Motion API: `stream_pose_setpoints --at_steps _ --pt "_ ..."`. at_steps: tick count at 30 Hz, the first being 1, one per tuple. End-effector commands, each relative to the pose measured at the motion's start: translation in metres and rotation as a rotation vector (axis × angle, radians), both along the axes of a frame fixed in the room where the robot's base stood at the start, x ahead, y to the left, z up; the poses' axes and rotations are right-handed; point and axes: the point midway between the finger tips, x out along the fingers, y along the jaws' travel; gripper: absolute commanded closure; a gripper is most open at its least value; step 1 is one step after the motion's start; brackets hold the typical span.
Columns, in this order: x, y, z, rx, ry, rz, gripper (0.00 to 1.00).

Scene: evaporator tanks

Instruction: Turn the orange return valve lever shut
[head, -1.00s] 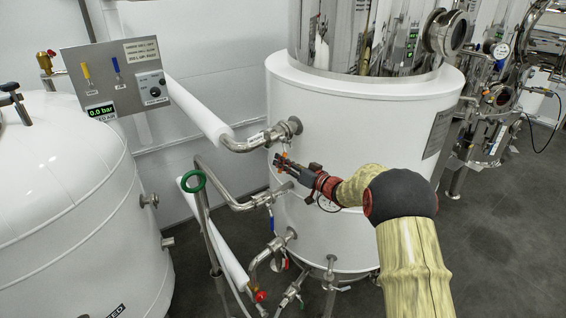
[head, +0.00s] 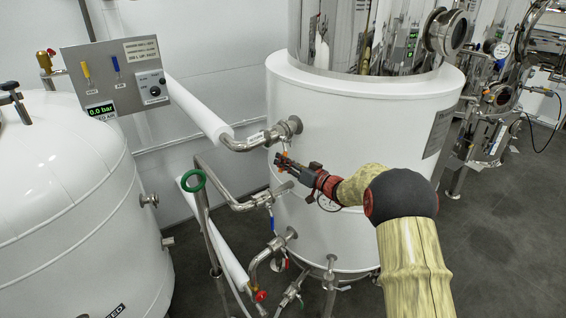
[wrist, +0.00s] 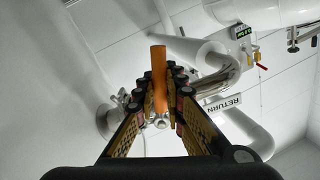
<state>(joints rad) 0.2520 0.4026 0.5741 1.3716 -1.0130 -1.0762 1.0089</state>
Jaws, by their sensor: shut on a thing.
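The orange return valve lever (wrist: 158,62) stands upright between my finger pads in the wrist view. Only its upper part and front edge show, and the rest is hidden by the fingers. My gripper (wrist: 160,95) is shut on it, with a pad on each side. In the head view my gripper (head: 280,161) is at the tank's left side, just below the upper pipe fitting. There the lever is small and mostly hidden by the fingers.
The white tank (head: 365,125) stands close behind my gripper. A steel return pipe (wrist: 215,75) and a RETURN label (wrist: 222,103) are beside the lever. Lower pipes, a green ring handle (head: 193,181) and a red-handled valve (head: 260,296) sit below left.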

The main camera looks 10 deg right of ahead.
Motion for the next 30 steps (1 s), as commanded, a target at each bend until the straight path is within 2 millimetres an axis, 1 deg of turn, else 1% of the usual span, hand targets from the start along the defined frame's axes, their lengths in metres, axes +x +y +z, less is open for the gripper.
stream_pose_setpoints --at_steps 6,13,17,25,26,30 --pt "0.007 -0.012 -0.008 -0.146 -0.095 -0.002 1.00" --pt "0.014 -0.022 -0.007 -0.288 -0.186 -0.001 1.00" --pt "0.015 -0.024 -0.006 -0.316 -0.201 -0.001 1.00" --pt "0.015 -0.024 -0.005 -0.318 -0.202 -0.002 1.00" --pt "0.015 -0.024 -0.005 -0.318 -0.202 -0.002 0.87" --pt "0.015 -0.024 -0.005 -0.317 -0.202 -0.001 0.79"
